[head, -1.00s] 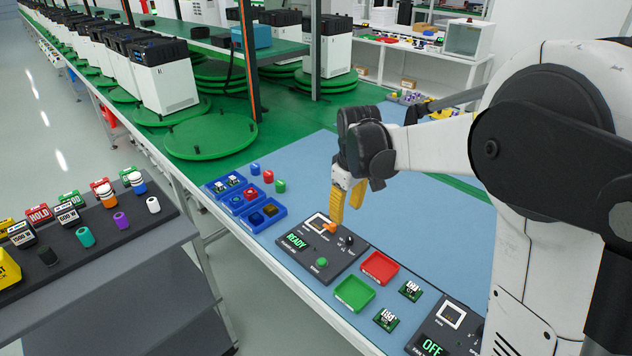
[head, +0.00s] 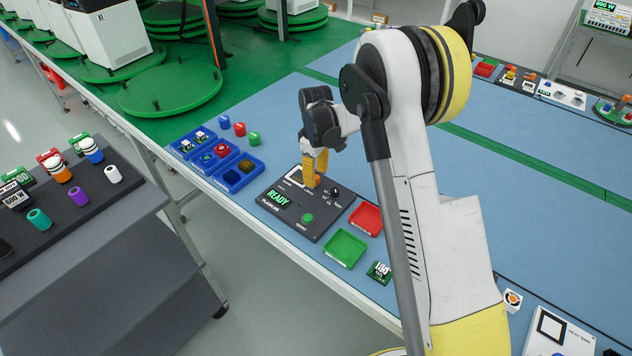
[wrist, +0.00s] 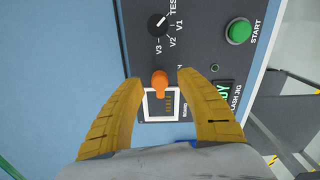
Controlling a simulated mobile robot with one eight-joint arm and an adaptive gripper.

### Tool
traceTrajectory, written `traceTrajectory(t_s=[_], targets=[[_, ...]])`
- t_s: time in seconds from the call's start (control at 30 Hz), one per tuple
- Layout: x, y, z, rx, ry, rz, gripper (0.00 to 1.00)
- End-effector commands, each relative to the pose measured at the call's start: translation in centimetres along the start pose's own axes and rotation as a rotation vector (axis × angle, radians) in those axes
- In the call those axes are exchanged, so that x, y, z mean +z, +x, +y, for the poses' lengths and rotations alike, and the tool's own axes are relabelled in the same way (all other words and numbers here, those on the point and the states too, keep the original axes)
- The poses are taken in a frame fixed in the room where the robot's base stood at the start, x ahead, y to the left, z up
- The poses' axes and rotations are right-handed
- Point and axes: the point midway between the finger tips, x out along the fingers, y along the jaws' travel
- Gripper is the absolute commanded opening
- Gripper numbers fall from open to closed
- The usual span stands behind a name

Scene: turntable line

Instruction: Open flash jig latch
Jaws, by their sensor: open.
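The flash jig (head: 325,213) is a dark panel on the blue mat, with a lit green READY display and a green START button (head: 307,218). In the wrist view the orange latch (wrist: 159,84) stands at the edge of the white-framed square socket (wrist: 162,108). My gripper (head: 313,183) is low over the socket end of the jig. In the wrist view its yellow fingers (wrist: 159,82) are open, one on each side of the latch, with visible gaps. In the head view the fingers hide the latch.
A black selector knob (wrist: 157,25) sits near the latch. Blue bins (head: 239,184) with small parts stand left of the jig. A red tray (head: 367,218) and a green tray (head: 345,250) lie at its right.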

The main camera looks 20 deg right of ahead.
Motion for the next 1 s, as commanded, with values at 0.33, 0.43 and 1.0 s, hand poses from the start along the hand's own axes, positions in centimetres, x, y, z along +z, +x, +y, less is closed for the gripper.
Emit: traceTrajectory(t_s=[0.33,0.43,1.0], targets=[[0.00,1.39,0.00,0.000,0.000,0.000,0.43],[0.00,1.37,0.00,0.000,0.000,0.000,0.43],[0.00,1.34,-0.01,0.000,0.046,0.000,0.00]])
